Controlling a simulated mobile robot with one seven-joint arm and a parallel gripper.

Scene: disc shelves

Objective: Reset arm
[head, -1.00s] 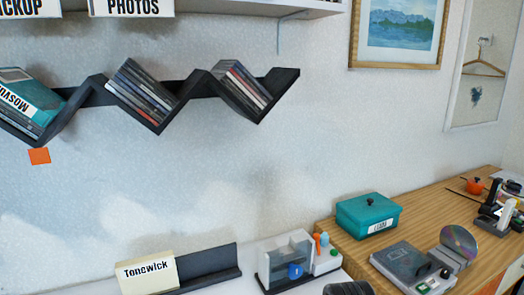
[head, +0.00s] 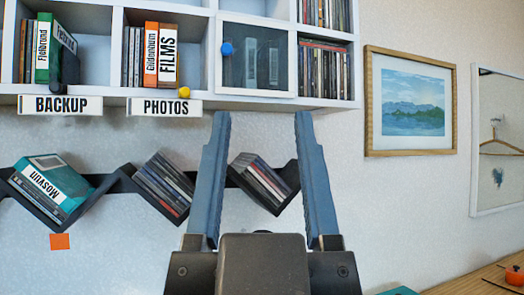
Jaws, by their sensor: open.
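My gripper (head: 262,130) is in the lower middle of the head view, its two long blue-grey fingers pointing up and spread wide apart. Nothing is between the fingers; behind the gap I see the wall, the shelf and a slanted row of discs (head: 262,180). The gripper body hides part of the wall below.
A white wall shelf (head: 284,101) spans the top, with cases, BACKUP (head: 60,105) and PHOTOS (head: 165,107) labels, and a glass door with a blue knob (head: 227,49). A dark zigzag rack (head: 105,187) hangs below. A framed picture (head: 410,103) and a wooden table (head: 470,284) are at right.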

